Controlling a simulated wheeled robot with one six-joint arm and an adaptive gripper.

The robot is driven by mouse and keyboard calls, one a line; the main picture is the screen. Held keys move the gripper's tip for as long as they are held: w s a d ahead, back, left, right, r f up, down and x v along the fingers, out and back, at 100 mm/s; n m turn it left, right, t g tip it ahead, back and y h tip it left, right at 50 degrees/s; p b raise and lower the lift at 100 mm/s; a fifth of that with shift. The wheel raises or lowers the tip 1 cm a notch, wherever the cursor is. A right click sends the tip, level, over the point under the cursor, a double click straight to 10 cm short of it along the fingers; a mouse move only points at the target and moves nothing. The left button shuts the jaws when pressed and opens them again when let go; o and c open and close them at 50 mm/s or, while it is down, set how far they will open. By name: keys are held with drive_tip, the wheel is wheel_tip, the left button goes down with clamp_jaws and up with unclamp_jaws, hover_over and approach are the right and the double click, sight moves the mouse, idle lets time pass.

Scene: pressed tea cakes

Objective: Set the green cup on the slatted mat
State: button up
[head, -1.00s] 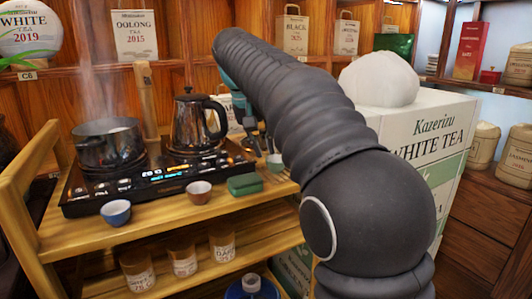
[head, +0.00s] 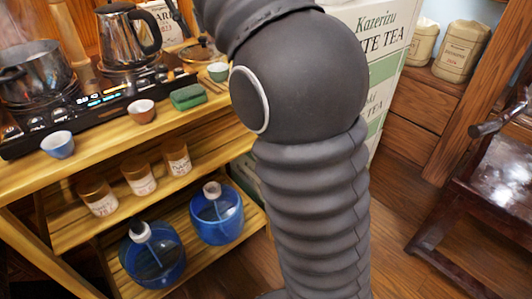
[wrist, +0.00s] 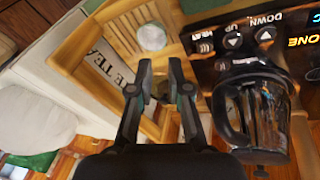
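The green cup (head: 218,71) stands upright at the right end of the cart top, behind the green block. In the wrist view a round, pale-topped cup (wrist: 152,38), seemingly the same one, shows beyond my fingertips. Light wooden slats (wrist: 122,38), seemingly the slatted mat, lie beside it; a few slats (head: 214,87) also show in the head view. I cannot tell whether the cup rests on them or beside them. My gripper (wrist: 161,85) is open and empty, with its fingers apart and short of the cup. The arm hides it in the head view.
The kettle (wrist: 252,108) is close to the right of my fingers, by the black stove panel (wrist: 235,45). A steaming pot (head: 35,72), blue cup (head: 58,145), brown cup (head: 141,111) and green block (head: 188,97) are on the cart. Tea boxes (head: 385,75) stand right.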

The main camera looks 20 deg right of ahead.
drive_tip(key=s+d+f+t+y, duration=0.1)
drive_tip(key=s+d+f, duration=0.2)
drive_tip(key=s+f, duration=0.9)
drive_tip(key=s+d+f+n+t+y, duration=0.1)
drive_tip(key=s+d+f+t+y, duration=0.1)
drive_tip(key=s+f, duration=1.1)
drive_tip(key=shift+s+d, duration=0.45)
drive_tip(key=shift+s, duration=0.3)
